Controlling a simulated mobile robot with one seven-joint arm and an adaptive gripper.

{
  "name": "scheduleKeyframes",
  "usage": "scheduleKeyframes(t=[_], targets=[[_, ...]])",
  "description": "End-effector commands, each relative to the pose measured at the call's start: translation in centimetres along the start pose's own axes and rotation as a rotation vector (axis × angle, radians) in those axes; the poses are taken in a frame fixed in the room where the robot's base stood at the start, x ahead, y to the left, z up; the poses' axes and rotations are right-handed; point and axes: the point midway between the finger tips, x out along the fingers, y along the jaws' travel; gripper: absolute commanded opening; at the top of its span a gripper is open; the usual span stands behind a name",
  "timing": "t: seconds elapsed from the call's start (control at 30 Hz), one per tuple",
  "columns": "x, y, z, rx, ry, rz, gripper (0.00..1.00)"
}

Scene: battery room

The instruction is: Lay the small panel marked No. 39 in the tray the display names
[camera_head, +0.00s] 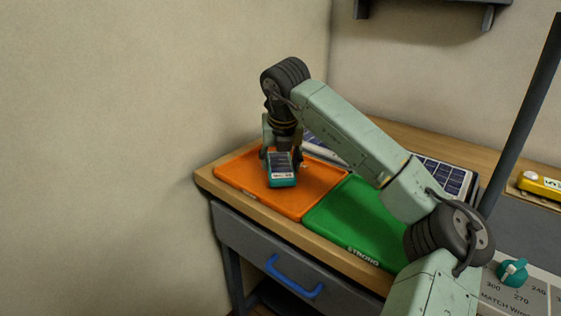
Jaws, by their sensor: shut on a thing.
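My gripper (281,156) points down over the orange tray (308,202) and is shut on a small teal-edged panel (282,172). The panel has dark cells and a white label whose number is too small to read. It is tilted toward the camera, and I cannot tell whether its lower edge touches the tray. The green tray (350,232), marked STRONG on its front edge, lies to the right of the orange one and is bare where it shows. The orange tray's own front lettering is too small to read. No display reading is visible.
Larger solar panels (440,174) lie behind the trays, partly hidden by my arm. A yellow device (541,184) is at the right, and a teal knob (512,272) sits on a dial plate at lower right. A dark post (520,115) rises at the right. A drawer with a blue handle (294,281) is below.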

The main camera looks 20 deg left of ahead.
Motion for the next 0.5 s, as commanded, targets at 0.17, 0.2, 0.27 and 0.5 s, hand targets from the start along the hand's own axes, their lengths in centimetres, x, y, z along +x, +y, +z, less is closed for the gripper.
scheduleKeyframes(t=[0.17, 0.2, 0.27, 0.5], targets=[[1.06, 0.02, -0.46, 0.001, -0.001, 0.0, 0.15], [1.05, 0.01, -0.45, 0.001, -0.001, 0.0, 0.15], [1.04, 0.01, -0.45, 0.001, -0.001, 0.0, 0.15], [1.26, 0.02, -0.57, 0.001, 0.0, 0.0, 0.58]])
